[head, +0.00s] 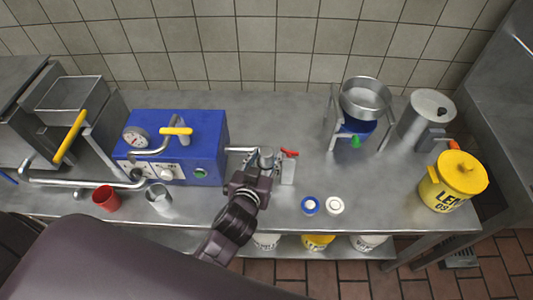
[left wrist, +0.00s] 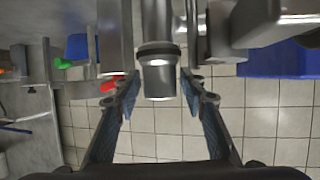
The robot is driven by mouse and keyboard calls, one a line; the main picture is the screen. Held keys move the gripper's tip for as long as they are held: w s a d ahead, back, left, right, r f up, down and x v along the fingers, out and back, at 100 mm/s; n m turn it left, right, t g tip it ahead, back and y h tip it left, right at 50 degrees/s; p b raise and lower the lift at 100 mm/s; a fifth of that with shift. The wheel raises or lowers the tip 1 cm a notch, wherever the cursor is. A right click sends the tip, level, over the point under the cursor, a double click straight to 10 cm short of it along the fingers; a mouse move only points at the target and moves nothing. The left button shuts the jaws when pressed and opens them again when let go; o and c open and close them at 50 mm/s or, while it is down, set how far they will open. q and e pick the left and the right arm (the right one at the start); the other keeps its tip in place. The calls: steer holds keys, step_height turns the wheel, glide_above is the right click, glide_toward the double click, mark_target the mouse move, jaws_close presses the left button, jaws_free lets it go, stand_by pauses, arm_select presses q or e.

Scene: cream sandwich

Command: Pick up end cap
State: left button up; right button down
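A metal cylinder with a dark ring, which looks like the end cap (left wrist: 158,80), is at the end of the pipe from the blue machine (head: 205,128). It also shows in the head view (head: 266,153), partly hidden by my left gripper (head: 263,164). In the left wrist view my left gripper (left wrist: 158,92) has its fingers apart, one on each side of the cylinder. A gap shows at the left finger; the right finger is very close, and I cannot tell whether it touches. My right gripper is not in view.
A red-handled piece (head: 289,153) stands just right of the cylinder. A blue-rimmed disc (head: 310,205) and a white disc (head: 335,205) lie near the front edge. A red cup (head: 106,199) and a metal cup (head: 159,196) stand at left, a yellow pot (head: 454,184) at right.

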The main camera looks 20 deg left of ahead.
arm_select(q)
steer(key=c, duration=1)
steer(key=shift+r, duration=0.1)
